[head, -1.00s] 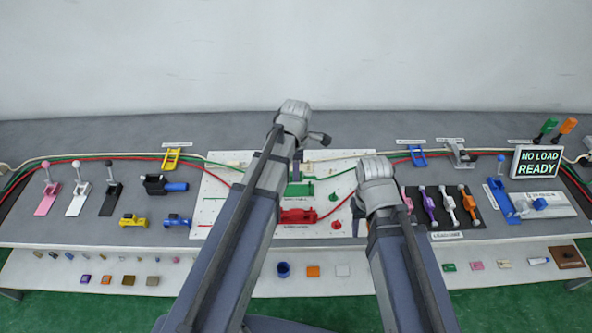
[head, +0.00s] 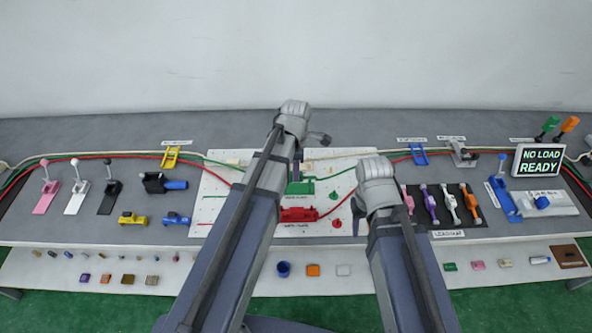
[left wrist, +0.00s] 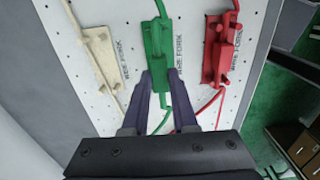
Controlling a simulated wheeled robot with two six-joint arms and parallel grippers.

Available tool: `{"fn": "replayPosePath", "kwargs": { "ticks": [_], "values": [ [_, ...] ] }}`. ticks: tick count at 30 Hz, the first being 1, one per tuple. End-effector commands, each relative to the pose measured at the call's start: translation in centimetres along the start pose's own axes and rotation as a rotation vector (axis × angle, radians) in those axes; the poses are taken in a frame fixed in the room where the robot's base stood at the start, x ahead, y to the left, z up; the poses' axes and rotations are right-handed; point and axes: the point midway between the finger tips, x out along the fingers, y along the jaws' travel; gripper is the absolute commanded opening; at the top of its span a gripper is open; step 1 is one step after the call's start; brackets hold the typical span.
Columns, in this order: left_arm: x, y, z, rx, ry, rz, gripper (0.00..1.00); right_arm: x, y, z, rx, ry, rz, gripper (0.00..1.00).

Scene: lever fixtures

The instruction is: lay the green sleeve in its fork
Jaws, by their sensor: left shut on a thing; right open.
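The green fork (left wrist: 157,42) stands on a white perforated board (head: 211,200), and its green block (head: 303,188) shows partly behind my left arm in the head view. In the left wrist view my left gripper (left wrist: 160,73) is shut on the green sleeve, at the near end of the fork. The fingers and fork hide most of the sleeve, so I cannot tell whether it lies in the fork. A green wire (left wrist: 162,8) runs out beyond the fork and back under the gripper. My right gripper (head: 360,212) is open; its fingers are mostly hidden by its wrist.
A red fork (left wrist: 218,52) and a cream fork (left wrist: 98,52) flank the green one. A green knob (head: 333,195) and a red knob (head: 336,223) stand right of the forks. Levers stand at left; a black tray (head: 437,191) of coloured handles lies right of my right arm.

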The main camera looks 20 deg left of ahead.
Motion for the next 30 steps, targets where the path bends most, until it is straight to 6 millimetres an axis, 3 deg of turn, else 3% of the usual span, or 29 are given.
{"fn": "replayPosePath", "kwargs": {
  "ticks": [14,30],
  "values": [
    [1.4,0.0,0.0,0.0,0.0,0.0,0.0,1.4,-0.1,-0.1,0.0,0.0,0.0,0.5],
    [1.7,0.0,0.0,0.0,0.0,0.0,0.0,1.7,-0.2,-0.1,0.0,0.0,0.0,0.5]
  ]
}}
